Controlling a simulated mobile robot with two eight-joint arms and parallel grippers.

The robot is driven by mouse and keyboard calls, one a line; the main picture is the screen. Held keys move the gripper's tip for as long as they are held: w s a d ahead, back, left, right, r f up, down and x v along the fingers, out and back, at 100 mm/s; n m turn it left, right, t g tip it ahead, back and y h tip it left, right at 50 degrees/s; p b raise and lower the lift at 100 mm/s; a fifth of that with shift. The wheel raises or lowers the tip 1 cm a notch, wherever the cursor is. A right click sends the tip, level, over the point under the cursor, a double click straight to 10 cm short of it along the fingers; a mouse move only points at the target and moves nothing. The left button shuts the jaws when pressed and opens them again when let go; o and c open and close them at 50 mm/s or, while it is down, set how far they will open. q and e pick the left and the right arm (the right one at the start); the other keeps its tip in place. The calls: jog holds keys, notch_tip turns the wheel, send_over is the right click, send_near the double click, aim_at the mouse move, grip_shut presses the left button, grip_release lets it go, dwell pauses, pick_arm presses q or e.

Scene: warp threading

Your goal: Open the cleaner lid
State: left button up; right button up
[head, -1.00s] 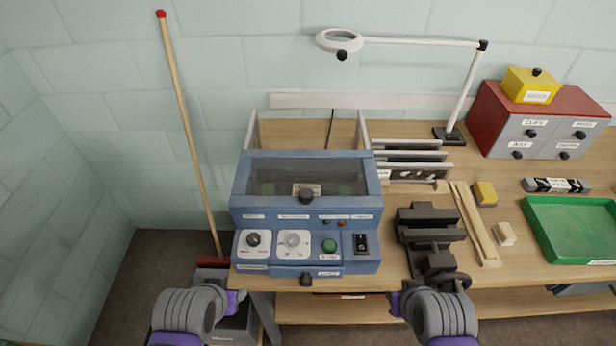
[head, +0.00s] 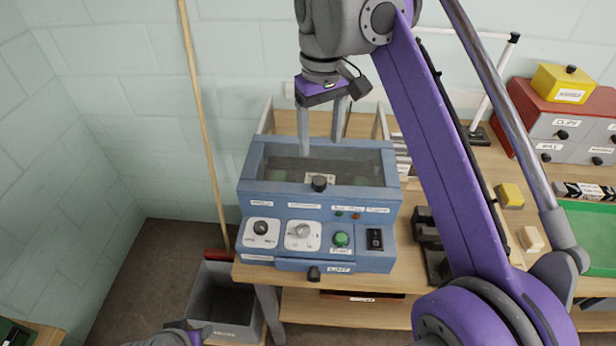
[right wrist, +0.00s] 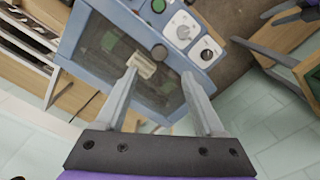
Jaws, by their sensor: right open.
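The cleaner (head: 315,218) is a blue box on the bench with dials, a green button and a switch on its front panel. Its lid (head: 262,166) is a blue frame with a dark see-through window and looks shut. A black knob (head: 319,183) sits at the lid's front edge. My right gripper (head: 322,150) is open and empty, pointing down above the lid's window, behind the knob. In the right wrist view, the lid (right wrist: 92,62) lies beyond the open fingers (right wrist: 163,72). My left gripper (head: 190,330) is only partly visible at the bottom edge; its fingers are unclear.
A grey bin (head: 222,302) stands on the floor left of the bench. A dark vise (head: 428,240) is right of the cleaner, partly behind my right arm. A lamp (head: 497,80), red drawer cabinet (head: 540,105) and green tray (head: 592,235) stand farther right. A wooden pole (head: 200,110) leans on the wall.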

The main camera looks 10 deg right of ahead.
aim_at(319, 180)
notch_tip(319, 180, down, 10)
jog(key=shift+f+b, duration=0.2)
jog(key=shift+b, duration=0.8)
grip_shut()
dwell(0.8)
